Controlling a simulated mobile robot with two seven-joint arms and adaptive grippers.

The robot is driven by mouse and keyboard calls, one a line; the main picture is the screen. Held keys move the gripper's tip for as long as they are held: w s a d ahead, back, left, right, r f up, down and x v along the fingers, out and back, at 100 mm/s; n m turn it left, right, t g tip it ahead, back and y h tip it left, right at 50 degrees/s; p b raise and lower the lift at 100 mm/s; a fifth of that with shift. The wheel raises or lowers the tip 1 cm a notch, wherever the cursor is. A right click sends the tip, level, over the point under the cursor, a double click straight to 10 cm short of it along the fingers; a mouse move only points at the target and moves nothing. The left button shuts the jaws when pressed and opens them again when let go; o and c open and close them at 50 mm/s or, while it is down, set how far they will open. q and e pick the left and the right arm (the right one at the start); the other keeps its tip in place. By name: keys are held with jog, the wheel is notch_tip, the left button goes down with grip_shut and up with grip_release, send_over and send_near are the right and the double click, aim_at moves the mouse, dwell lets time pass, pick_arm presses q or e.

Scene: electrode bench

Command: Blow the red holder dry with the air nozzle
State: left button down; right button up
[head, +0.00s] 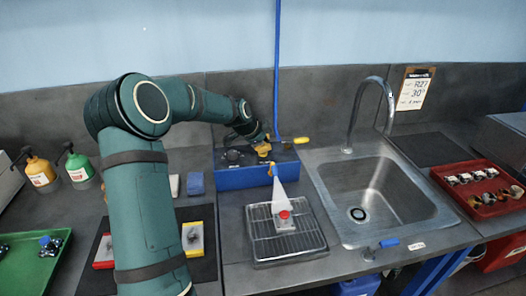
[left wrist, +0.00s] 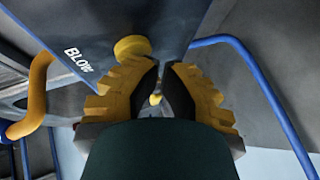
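The red holder (head: 284,214) stands on the wire rack of a metal tray (head: 262,256) at front centre. A yellow hooked air nozzle (head: 271,169) hangs over it from the blue box (head: 240,179). A pale cone (head: 281,193) spreads from the nozzle down to the holder. My left gripper (head: 262,148) is at the box top. In the left wrist view its fingertips (left wrist: 161,76) are nearly together, beside a round yellow button (left wrist: 132,46) near the word BLOW; contact is unclear. No held object is clear between them. My right gripper is out of view.
A sink (head: 378,200) with a tall tap (head: 372,90) lies right of the rack. A red tray (head: 480,188) with parts is far right. Spray bottles (head: 77,165) and a green tray (head: 30,262) are left. A blue pipe (left wrist: 255,75) runs beside the gripper.

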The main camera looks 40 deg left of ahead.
pick_arm(q)
jog(key=shift+r, duration=0.1)
jog(key=shift+r+p, duration=0.5)
jog(key=shift+r, duration=0.4)
jog(key=shift+r, duration=0.1)
jog(key=shift+r+p, duration=1.35)
jog(key=shift+r, duration=1.1)
